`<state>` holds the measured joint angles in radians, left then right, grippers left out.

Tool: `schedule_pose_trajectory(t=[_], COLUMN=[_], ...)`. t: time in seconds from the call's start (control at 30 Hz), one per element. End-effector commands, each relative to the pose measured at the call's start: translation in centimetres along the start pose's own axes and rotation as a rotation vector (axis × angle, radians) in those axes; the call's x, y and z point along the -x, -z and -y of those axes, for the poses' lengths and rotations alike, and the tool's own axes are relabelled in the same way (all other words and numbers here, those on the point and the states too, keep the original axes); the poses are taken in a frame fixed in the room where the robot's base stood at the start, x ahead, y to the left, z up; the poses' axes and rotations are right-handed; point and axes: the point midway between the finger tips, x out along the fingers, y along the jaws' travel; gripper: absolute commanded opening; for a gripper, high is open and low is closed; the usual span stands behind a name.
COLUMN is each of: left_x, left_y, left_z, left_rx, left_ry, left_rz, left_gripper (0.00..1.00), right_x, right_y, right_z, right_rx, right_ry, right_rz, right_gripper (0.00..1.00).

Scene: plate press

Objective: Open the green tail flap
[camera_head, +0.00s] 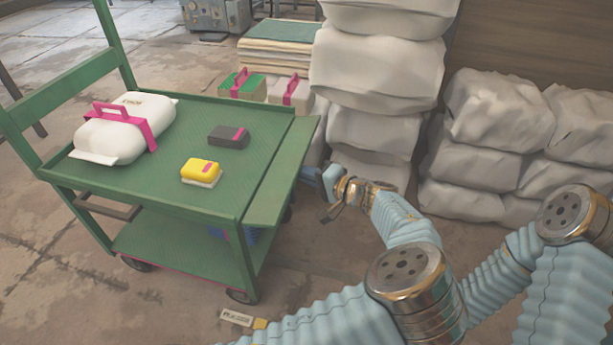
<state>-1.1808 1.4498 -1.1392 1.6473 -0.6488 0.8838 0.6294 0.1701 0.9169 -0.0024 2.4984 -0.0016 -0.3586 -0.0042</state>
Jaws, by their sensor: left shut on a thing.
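The green tail flap (283,172) is a long narrow panel along the right end of the green cart's (170,190) top deck. It sticks outward roughly level with the deck, with a thin seam between them. The fingertips are partly hidden by the edge. My right gripper is not in view; only arm links show at the right.
On the deck are a white case (125,128) with a pink strap, a dark grey block (228,137) and a yellow block (201,170). White sacks (375,90) stand stacked behind my gripper, with more sacks (500,125) at right. A small label block (237,318) lies on the floor.

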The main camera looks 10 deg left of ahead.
Motion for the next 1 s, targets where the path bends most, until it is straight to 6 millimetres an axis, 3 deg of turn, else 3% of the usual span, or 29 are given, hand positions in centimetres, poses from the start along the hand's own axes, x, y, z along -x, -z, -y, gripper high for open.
schedule_pose_trajectory(t=[0.3,0.93,0.97,1.0], left_x=[-0.6,-0.8,-0.8,-0.8], left_y=[-0.3,-0.4,-0.4,-0.4], left_z=[-1.4,-1.8,-1.8,-1.8], left_rx=[-0.018,-0.018,-0.018,-0.018], left_ry=[0.046,0.04,0.04,0.04], left_rz=[0.002,0.002,0.002,0.002], left_gripper=[0.0,0.0,0.17,0.22], right_x=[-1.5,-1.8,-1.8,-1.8], right_y=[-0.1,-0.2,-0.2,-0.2], right_z=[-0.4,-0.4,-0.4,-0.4], right_rx=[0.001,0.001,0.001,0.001], right_ry=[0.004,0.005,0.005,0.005], right_rz=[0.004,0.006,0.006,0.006], right_gripper=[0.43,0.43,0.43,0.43])
